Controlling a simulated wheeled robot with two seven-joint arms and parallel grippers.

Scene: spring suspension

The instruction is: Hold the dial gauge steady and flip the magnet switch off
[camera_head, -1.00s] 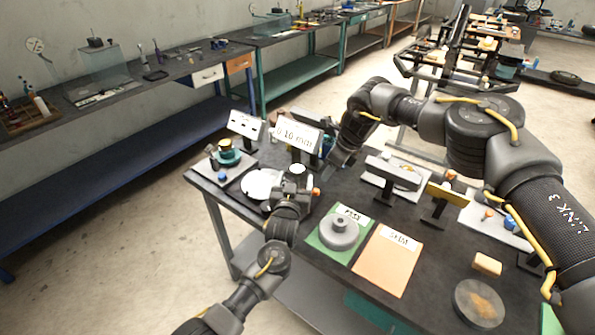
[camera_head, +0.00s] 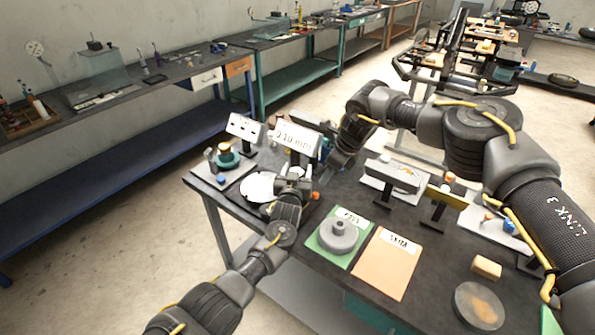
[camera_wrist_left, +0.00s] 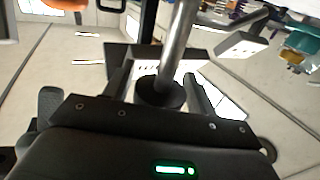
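My left gripper (camera_head: 293,184) is low over the near-left part of the dark table, beside a white round plate (camera_head: 257,187). In the left wrist view, a steel rod (camera_wrist_left: 178,45) with a dark round collar (camera_wrist_left: 160,92) stands between its two spread fingers, with gaps visible beside the rod. I cannot tell whether the rod belongs to the gauge stand. My right gripper (camera_head: 338,160) is behind it, near the "0.10 mm" sign (camera_head: 296,138); its fingers are too small and dark to read. I cannot make out the dial gauge on this table or the magnet switch.
A stand with a teal part (camera_head: 227,157) is at the table's left corner. A grey stepped disc (camera_head: 339,234) sits on a green mat, beside an orange mat (camera_head: 388,265). Grey and yellow upright fixtures stand to the right. My right arm crosses above the table.

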